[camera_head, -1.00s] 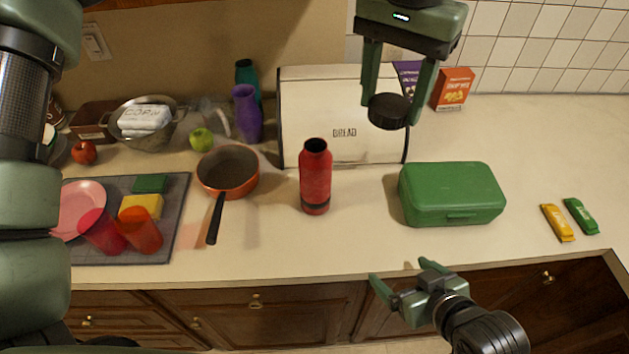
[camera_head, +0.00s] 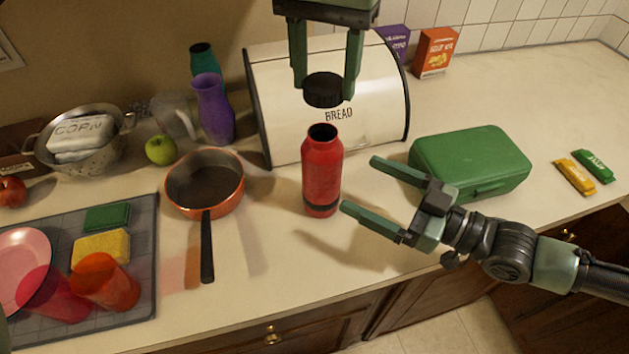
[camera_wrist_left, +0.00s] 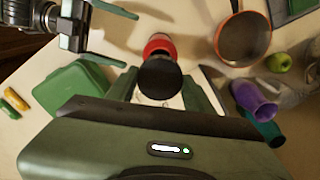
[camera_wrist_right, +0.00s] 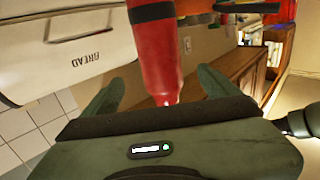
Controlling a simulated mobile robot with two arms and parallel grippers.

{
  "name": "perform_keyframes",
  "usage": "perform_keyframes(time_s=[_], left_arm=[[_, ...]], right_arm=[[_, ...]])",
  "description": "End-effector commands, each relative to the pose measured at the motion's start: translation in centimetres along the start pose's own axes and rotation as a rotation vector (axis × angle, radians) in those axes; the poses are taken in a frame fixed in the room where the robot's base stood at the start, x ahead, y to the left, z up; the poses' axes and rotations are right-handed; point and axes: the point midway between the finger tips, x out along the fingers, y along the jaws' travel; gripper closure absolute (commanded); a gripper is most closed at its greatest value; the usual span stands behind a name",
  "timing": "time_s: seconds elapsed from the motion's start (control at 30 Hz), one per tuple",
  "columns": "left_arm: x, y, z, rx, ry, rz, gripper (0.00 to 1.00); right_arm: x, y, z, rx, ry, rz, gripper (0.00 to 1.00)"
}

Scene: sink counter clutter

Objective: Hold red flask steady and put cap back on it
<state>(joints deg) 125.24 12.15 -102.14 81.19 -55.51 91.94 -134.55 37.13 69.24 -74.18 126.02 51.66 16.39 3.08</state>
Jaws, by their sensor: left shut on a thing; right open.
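The red flask (camera_head: 322,172) stands upright and uncapped on the counter, its dark mouth showing at the top. My left gripper (camera_head: 325,88) is shut on the black cap (camera_head: 323,90) and holds it just above the flask's mouth, apart from it. In the left wrist view the cap (camera_wrist_left: 160,77) partly covers the flask (camera_wrist_left: 160,44). My right gripper (camera_head: 358,184) is open, to the right of the flask, with its fingers pointing toward it. In the right wrist view the flask (camera_wrist_right: 155,45) shows ahead, between the open fingers.
A white bread box (camera_head: 275,110) stands behind the flask. A green lunch box (camera_head: 470,160) is right, close behind my right gripper. An orange pan (camera_head: 228,203) is left, its handle toward the front.

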Motion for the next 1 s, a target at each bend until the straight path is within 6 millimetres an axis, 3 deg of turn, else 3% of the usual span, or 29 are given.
perform_keyframes(time_s=[0.23, 0.37, 0.8, 1.0], left_arm=[[0.0, 0.0, 0.0, 0.0, 0.0, 0.0, 0.86], [0.0, 0.0, 0.0, 0.0, 0.0, 0.0, 0.86], [0.0, 0.0, 0.0, 0.0, 0.0, 0.0, 0.86], [0.0, 0.0, 0.0, 0.0, 0.0, 0.0, 0.86]], right_arm=[[0.3, -0.1, 0.0, -0.001, 0.0, -0.001, 0.1], [1.4, -0.1, 0.0, 0.001, 0.002, -0.003, 0.1], [9.4, -0.2, -0.1, 0.003, 0.004, -0.003, 0.1], [11.5, -0.1, 0.0, -0.001, 0.001, -0.002, 0.1]])
